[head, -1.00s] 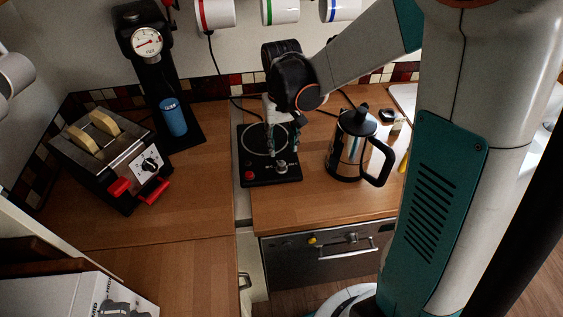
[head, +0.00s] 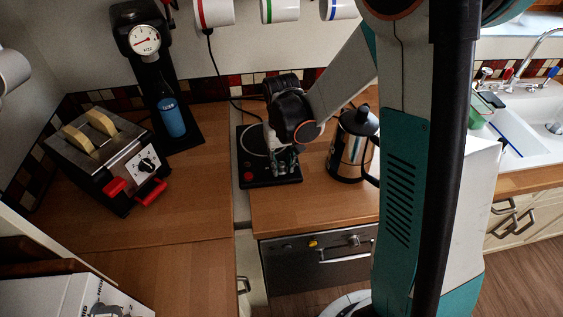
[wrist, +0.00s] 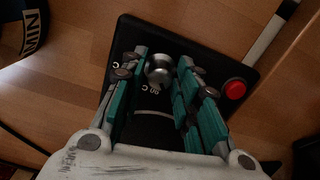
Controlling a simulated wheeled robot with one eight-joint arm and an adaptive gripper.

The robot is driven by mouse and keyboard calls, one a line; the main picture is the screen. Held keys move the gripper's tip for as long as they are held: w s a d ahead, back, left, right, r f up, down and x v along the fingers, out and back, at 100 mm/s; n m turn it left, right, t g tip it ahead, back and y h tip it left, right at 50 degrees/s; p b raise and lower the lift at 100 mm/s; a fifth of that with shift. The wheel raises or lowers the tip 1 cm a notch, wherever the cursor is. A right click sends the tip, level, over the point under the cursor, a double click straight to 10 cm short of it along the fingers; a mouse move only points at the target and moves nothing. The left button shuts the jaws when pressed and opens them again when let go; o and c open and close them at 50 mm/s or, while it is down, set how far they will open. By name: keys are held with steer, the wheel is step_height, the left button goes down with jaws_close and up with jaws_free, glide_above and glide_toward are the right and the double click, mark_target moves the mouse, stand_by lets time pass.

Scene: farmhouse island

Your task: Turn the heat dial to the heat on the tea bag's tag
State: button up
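A black hot plate (head: 251,183) with a pale ring and a red button lies on the counter. In the wrist view its silver heat dial (wrist: 159,70) sits near the plate's edge, with "80 C" and another partly covered "C" mark printed beside it. My gripper (wrist: 161,62) is open, with one finger on each side of the dial; I cannot tell whether they touch it. In the head view my gripper (head: 285,168) is low over the front of the plate and hides the dial. I cannot make out the tea bag or its tag.
A steel and black press pot (head: 350,150) stands close right of the plate. A toaster (head: 105,155) with red levers and a black machine (head: 155,75) with a blue cylinder (head: 171,117) are left. The sink (head: 520,135) is far right. Wood counter left of the plate is clear.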

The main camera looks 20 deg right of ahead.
mark_target(282, 163)
jaws_close()
steer(key=shift+n+b, duration=0.55)
steer(key=shift+n, duration=1.55)
steer(key=o, duration=0.6)
jaws_free()
steer(key=shift+c, duration=0.2)
steer(key=shift+w+r, duration=0.15)
steer(key=shift+r, duration=0.1)
steer(key=shift+o, duration=0.2)
step_height(282, 163, up, 11)
steer(key=shift+s, duration=0.25)
steer(key=shift+w+r, duration=0.1)
steer(key=shift+r, duration=0.2)
